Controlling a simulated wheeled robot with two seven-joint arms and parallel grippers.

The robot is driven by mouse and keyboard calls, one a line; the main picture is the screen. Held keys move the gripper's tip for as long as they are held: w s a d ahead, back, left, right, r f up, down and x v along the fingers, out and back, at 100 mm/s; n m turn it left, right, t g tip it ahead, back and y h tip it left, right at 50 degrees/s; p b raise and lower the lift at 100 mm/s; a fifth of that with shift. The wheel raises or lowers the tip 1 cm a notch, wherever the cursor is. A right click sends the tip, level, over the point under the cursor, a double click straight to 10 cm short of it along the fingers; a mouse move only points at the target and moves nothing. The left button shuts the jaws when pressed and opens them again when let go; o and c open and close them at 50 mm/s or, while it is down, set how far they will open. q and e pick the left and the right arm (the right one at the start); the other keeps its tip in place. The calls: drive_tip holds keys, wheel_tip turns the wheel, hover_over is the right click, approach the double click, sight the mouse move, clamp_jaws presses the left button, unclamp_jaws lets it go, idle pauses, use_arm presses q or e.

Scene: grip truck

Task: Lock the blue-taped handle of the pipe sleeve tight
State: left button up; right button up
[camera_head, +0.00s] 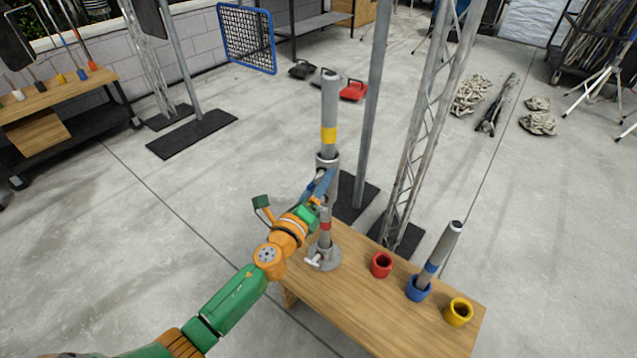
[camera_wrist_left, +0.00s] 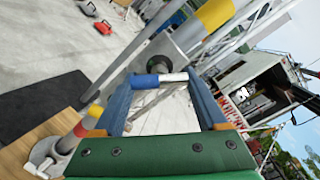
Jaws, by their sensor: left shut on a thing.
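The blue-taped handle (camera_wrist_left: 146,80) is a short bar, blue on the left and pale on the right, in the left wrist view. My left gripper (camera_wrist_left: 160,79) is shut on it, with the bar spanning between the two blue fingers. The grey pipe sleeve (camera_wrist_left: 158,56) is just beyond the fingertips. In the head view my left gripper (camera_head: 322,184) is just below the sleeve (camera_head: 328,162), and hides the handle. A grey pipe with yellow tape (camera_head: 329,135) stands up out of the sleeve. My right gripper is not in view.
Below the gripper, a red-taped pipe (camera_head: 325,225) stands in a round base with a white handle (camera_head: 313,262) on the wooden table (camera_head: 350,305). Red (camera_head: 382,265), blue (camera_head: 419,289) and yellow (camera_head: 458,312) cups stand right; the blue one holds a pipe. A truss (camera_head: 420,140) rises behind.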

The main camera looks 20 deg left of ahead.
use_arm(q)
drive_tip(key=m, duration=0.4)
drive_tip(key=shift+a, duration=0.1)
drive_tip(key=shift+a+f+m+p, duration=0.15)
drive_tip(key=shift+m+p, duration=0.35)
drive_tip(key=shift+m, duration=1.6)
drive_tip(key=o, duration=1.3)
drive_tip(key=s, duration=0.7)
drive_tip(key=shift+a+p, duration=0.3)
drive_tip(key=shift+p, duration=0.05)
